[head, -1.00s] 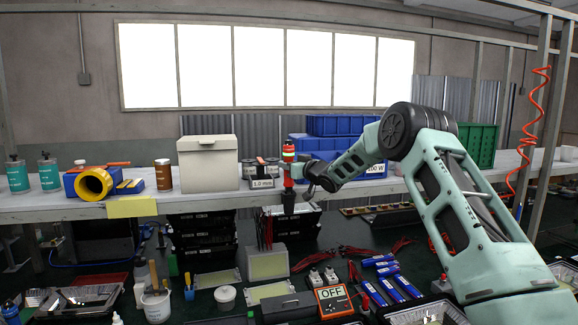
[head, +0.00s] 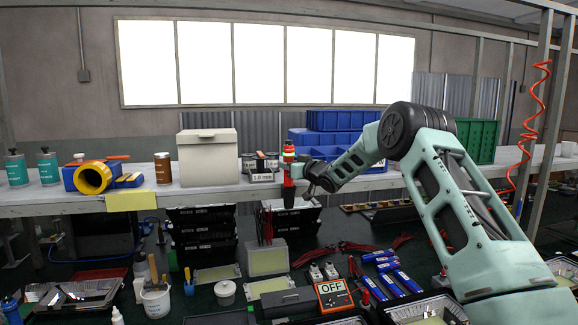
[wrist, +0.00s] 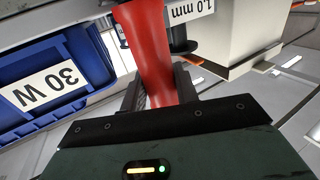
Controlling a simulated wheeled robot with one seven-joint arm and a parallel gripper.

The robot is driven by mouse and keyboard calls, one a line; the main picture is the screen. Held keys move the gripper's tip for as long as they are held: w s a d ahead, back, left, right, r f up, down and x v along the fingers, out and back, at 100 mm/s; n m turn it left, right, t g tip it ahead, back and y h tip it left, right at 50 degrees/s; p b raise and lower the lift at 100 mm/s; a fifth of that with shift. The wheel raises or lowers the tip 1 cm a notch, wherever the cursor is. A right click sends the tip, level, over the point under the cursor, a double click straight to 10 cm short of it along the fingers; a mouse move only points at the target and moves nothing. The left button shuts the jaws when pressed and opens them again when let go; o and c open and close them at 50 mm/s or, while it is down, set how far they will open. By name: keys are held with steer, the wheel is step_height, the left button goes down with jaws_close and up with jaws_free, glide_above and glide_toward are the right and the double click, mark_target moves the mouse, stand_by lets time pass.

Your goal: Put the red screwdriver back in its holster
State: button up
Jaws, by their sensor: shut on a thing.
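The red screwdriver (head: 289,150) stands roughly upright at the front edge of the shelf in the head view. Its red handle (wrist: 150,50) fills the space between my fingers in the wrist view. My gripper (head: 293,170) is shut on the handle, reaching in from the right. A small black holster (head: 288,194) shows directly below the handle at the shelf edge. The screwdriver's shaft is not visible, and I cannot tell whether its tip is inside the holster.
A cream lidded box (head: 208,158) and spools marked 1.0 mm (head: 260,165) stand left of the screwdriver. Blue bins (head: 335,135) stand behind and right; one marked 30 W (wrist: 50,85) is close in the wrist view. The lower bench (head: 345,235) is crowded.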

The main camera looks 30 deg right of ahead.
steer(key=o, duration=1.1)
steer(key=shift+o, duration=0.2)
steer(key=shift+f, duration=0.15)
steer(key=s+d+b, duration=0.2)
steer(key=s+b, duration=0.5)
steer(key=s, duration=1)
steer(key=shift+d+b, duration=0.4)
steer(key=shift+s, duration=0.1)
